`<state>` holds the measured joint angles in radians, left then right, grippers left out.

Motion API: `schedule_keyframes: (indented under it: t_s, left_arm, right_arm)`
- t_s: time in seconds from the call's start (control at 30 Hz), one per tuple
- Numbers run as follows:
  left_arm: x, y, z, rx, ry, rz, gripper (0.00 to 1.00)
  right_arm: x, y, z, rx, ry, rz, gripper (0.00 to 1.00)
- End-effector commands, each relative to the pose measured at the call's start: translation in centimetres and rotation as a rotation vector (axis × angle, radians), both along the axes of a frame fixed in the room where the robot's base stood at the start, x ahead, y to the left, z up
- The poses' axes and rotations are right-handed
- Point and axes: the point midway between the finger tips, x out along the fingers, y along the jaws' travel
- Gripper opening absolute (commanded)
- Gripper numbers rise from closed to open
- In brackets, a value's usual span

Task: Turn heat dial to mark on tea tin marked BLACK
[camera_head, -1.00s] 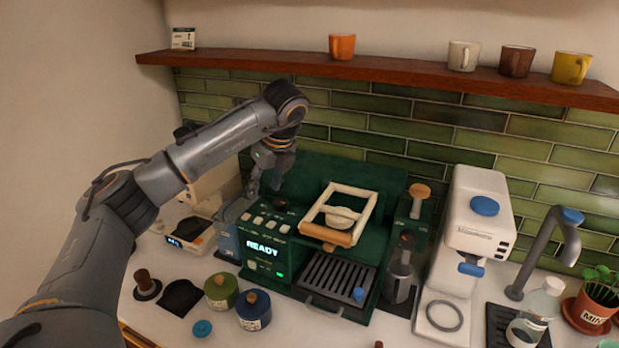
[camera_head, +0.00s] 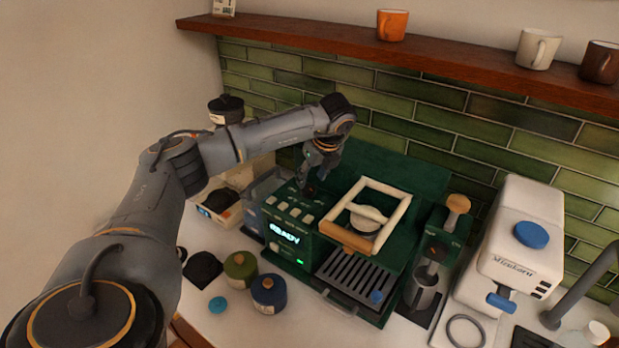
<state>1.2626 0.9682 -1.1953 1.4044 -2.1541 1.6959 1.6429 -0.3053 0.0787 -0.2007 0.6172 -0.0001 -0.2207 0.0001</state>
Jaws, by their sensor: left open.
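The dial's pointer and marks are too small to read. A green tin (camera_head: 240,266) and a blue tin (camera_head: 268,293) stand on the counter in front; their labels are unreadable. My right gripper is not in view.
A wooden-handled frame (camera_head: 352,236) rises beside the buttons. A white grinder (camera_head: 525,235) stands right of the machine. A labelled black canister (camera_head: 226,108) is behind my left arm. The shelf (camera_head: 450,65) holds mugs.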

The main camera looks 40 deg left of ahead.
Motion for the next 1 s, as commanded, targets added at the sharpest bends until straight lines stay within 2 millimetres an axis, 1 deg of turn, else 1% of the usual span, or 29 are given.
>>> schedule_keyframes:
  t_s: [0.03,0.2,0.3,0.43,0.67,0.7,0.87,1.0]
  left_arm:
    - [0.0,0.4,-0.6,0.000,0.005,0.002,0.48]
    - [0.4,1.2,-2.9,0.001,0.002,0.000,0.48]
    - [0.4,1.5,-3.8,0.000,0.001,-0.001,0.48]
    - [0.5,1.7,-4.3,0.000,-0.001,-0.001,0.48]
    - [0.5,1.7,-4.4,0.000,-0.001,-0.001,0.48]
    - [0.5,1.7,-4.4,0.000,-0.001,-0.001,0.40]
    - [0.6,1.7,-4.3,-0.001,-0.002,-0.001,0.07]
    - [0.6,1.7,-4.3,-0.001,-0.002,-0.003,0.07]
  right_arm:
    - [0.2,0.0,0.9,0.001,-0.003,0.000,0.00]
    - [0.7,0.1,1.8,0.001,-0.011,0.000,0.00]
    - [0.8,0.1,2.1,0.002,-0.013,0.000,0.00]
    - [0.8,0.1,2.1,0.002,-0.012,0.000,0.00]
    - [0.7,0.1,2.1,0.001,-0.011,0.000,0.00]
    - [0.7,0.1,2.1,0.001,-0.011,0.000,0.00]
    - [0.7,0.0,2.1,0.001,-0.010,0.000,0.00]
    - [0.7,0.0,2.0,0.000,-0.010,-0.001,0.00]
